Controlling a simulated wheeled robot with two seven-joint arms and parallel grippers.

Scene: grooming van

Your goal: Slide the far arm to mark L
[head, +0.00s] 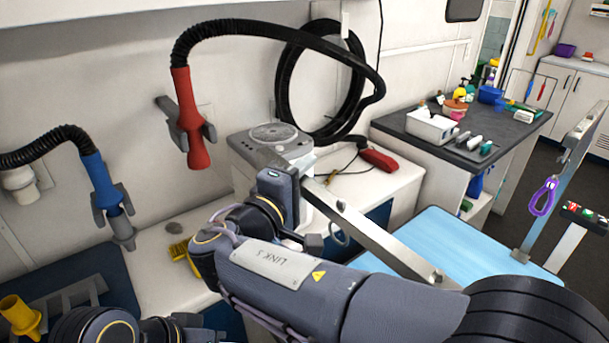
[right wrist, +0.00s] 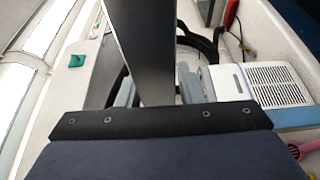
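A flat metal arm (head: 385,240) slants from beside my right gripper down over the blue grooming table (head: 452,240). A second metal arm (head: 556,185) with a purple loop (head: 543,197) rises at the table's right edge. I cannot tell which is the far arm. My right gripper (head: 312,243) is at the upper-left end of the first arm. In the right wrist view, that dark bar (right wrist: 138,45) runs between the grey fingers (right wrist: 157,88), close to both; contact is unclear. A strip with coloured marks (head: 587,213) is at the right; no L is readable. My left gripper's fingers are not visible.
A grey-white box (head: 270,147) and red clippers (head: 378,159) are on the white counter behind my gripper. Red (head: 190,120) and blue (head: 100,180) hose nozzles hang on the left wall. A dark counter (head: 510,125) with bottles stands behind the table. The table top looks clear.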

